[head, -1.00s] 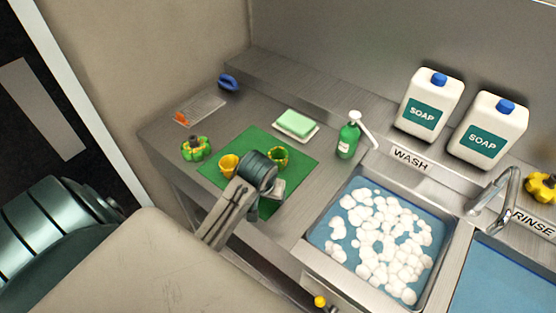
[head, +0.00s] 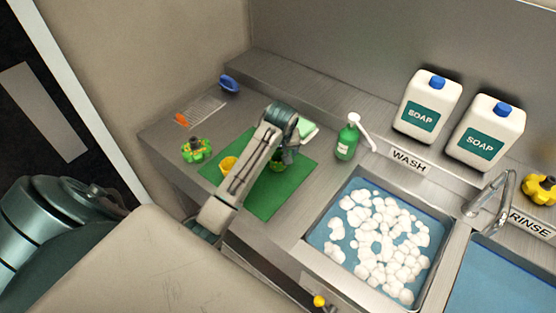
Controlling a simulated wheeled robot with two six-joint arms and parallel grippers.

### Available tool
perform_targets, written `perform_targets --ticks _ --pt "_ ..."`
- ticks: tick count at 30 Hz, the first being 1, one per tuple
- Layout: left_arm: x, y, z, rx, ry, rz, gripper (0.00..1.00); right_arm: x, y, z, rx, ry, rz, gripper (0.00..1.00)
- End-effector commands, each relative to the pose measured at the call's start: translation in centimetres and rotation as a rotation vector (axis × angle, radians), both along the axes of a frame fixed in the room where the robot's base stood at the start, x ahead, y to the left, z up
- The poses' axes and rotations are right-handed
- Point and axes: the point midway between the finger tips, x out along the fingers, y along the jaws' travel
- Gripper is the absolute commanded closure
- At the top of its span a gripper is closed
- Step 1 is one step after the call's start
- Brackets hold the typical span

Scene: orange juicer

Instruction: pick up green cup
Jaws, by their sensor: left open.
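The green cup (head: 277,167) stands on the green mat (head: 290,190) and is mostly hidden by my left gripper. A yellow cup (head: 228,164) stands to its left on the same mat, partly behind my arm. My left gripper (head: 286,159) is open, pointing down right at the green cup. I cannot tell whether its fingers are around the cup or just above it. My right gripper is out of view.
A green soap bottle (head: 347,141) stands to the right, beside the foamy wash sink (head: 330,197). A green-and-orange object (head: 197,150) sits left of the mat.

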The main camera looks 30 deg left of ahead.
Motion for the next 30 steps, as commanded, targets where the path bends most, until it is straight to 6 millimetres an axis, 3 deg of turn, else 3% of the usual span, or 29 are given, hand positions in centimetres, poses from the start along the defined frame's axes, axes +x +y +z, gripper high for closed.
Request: perform_targets --ticks 6,12,19,20,27,30 --pt "0.3 0.5 -2.3 0.000 0.005 0.000 0.19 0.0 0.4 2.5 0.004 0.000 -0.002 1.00" --pt "0.8 0.9 -4.6 0.000 0.001 -0.001 0.19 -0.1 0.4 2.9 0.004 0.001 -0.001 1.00" --pt "0.9 0.9 -4.9 -0.001 0.000 -0.001 0.19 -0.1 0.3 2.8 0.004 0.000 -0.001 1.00" --pt "0.9 0.9 -4.9 -0.001 0.000 -0.001 0.21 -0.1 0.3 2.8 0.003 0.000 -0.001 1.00" --pt "0.9 0.9 -4.8 -0.001 0.000 -0.001 0.66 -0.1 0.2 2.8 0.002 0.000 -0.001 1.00" --pt "0.9 0.9 -4.8 -0.001 0.000 -0.001 0.66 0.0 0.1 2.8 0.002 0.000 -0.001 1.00"
